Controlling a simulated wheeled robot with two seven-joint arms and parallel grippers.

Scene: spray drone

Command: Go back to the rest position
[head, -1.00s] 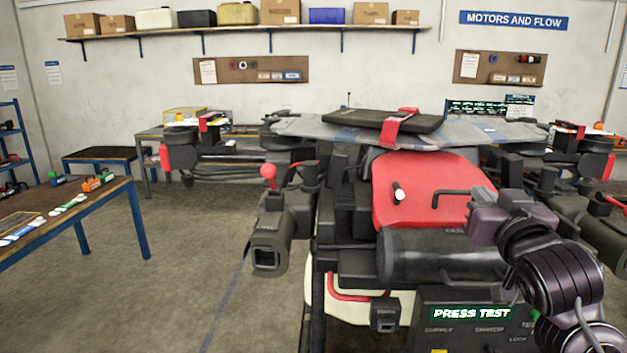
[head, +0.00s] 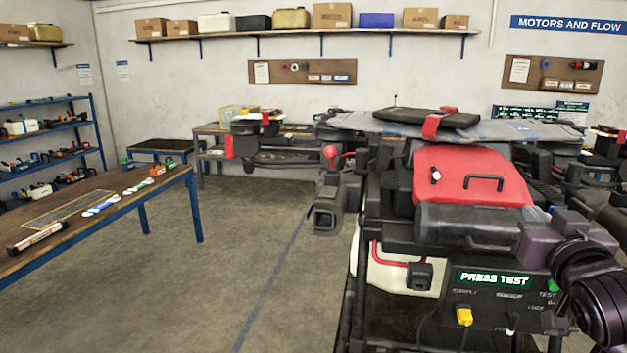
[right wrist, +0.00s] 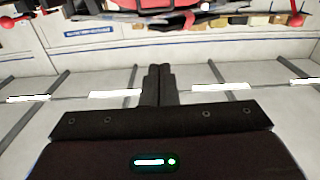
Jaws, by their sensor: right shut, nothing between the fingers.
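The spray drone, with its red tank cover (head: 470,178) and black body, stands at the right of the head view. My right arm, with a purple and black wrist (head: 568,232), is in front of the drone's right side at the picture's right edge. In the right wrist view the two dark fingers of my right gripper (right wrist: 158,72) are together, with nothing between them. Part of the red and black drone shows along the top of that view. My left gripper is not in view.
A press test panel (head: 494,279) with a yellow plug (head: 464,316) sits below the drone. A wooden table (head: 110,205) with small parts stands at left, and a blue rack (head: 88,128) behind it. The floor (head: 235,235) between table and drone is clear.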

